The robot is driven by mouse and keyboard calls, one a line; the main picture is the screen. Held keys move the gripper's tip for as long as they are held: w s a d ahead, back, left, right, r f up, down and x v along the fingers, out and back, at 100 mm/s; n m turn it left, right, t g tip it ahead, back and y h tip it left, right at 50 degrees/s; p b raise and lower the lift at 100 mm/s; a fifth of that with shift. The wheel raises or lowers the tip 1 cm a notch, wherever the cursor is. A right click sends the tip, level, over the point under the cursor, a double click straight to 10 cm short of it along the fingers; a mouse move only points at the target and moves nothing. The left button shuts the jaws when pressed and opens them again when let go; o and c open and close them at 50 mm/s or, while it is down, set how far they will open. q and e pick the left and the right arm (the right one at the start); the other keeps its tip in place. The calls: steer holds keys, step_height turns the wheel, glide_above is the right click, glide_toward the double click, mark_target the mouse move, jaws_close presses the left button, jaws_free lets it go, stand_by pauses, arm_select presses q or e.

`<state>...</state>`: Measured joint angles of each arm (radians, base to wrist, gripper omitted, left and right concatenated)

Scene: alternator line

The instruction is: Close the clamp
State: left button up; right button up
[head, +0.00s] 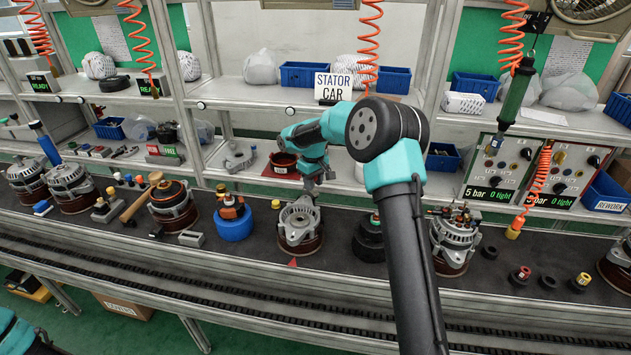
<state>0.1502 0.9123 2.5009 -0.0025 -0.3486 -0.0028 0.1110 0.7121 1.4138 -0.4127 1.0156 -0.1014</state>
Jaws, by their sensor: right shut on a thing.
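My right gripper (314,187) points down just above the back right rim of a grey alternator housing (300,234) on the dark belt. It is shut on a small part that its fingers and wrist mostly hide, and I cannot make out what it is. A grey clamp-like fixture (238,160) with a raised arm stands on the bench behind, to the left of and apart from the gripper. I cannot tell whether it is the task's clamp or whether it is closed. My left gripper is out of view.
A blue-based part (233,224) stands left of the housing, and a dark round part (369,238) stands right of it. A red dish (284,163) is behind. An orange coiled hose (369,40) hangs above. The belt has small loose parts at right.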

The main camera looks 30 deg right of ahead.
steer(key=m, duration=0.2)
steer(key=a+m, duration=0.1)
steer(key=m, duration=0.1)
steer(key=shift+w+a+m, duration=0.1)
steer(key=shift+a+m, duration=0.1)
steer(key=shift+m, duration=0.1)
steer(key=shift+w+a+m, duration=0.15)
steer(key=shift+a+m, duration=0.1)
steer(key=shift+m, duration=0.65)
steer(key=shift+w+a+m, duration=0.15)
steer(key=shift+a+m, duration=0.05)
steer(key=shift+m, duration=0.7)
steer(key=o, duration=0.9)
steer(key=shift+r, duration=0.15)
step_height(320, 180, up, 17)
